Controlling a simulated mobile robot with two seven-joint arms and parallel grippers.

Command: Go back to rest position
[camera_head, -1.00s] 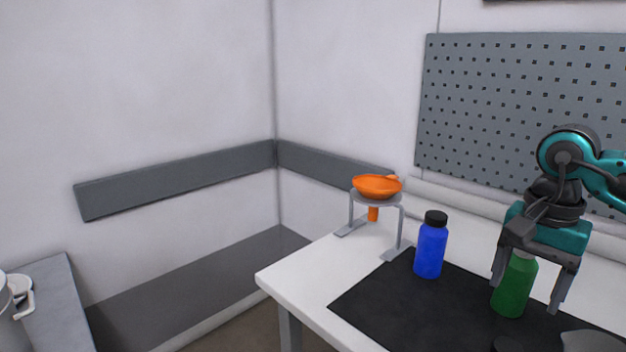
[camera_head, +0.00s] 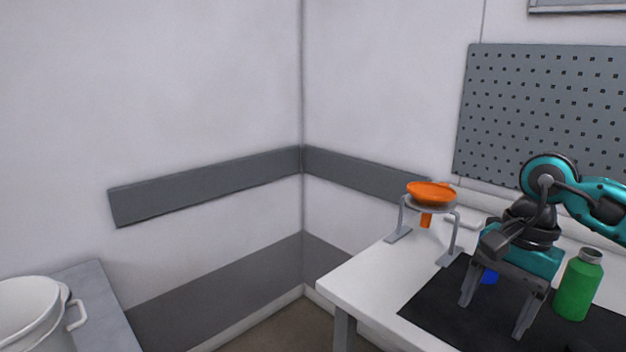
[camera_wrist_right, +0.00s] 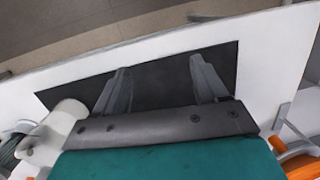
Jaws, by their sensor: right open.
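My right gripper (camera_head: 495,318) is open above the black mat (camera_head: 432,309), with its fingers pointing down and nothing between them. In the right wrist view its two fingers (camera_wrist_right: 160,68) stand apart over the dark mat (camera_wrist_right: 75,94). My left gripper is not in view.
An orange funnel (camera_head: 432,190) sits in a grey stand (camera_head: 457,235) at the back left of the white table (camera_head: 362,283). A pegboard (camera_head: 540,110) hangs behind. A white pot (camera_head: 30,315) stands on a grey surface at lower left.

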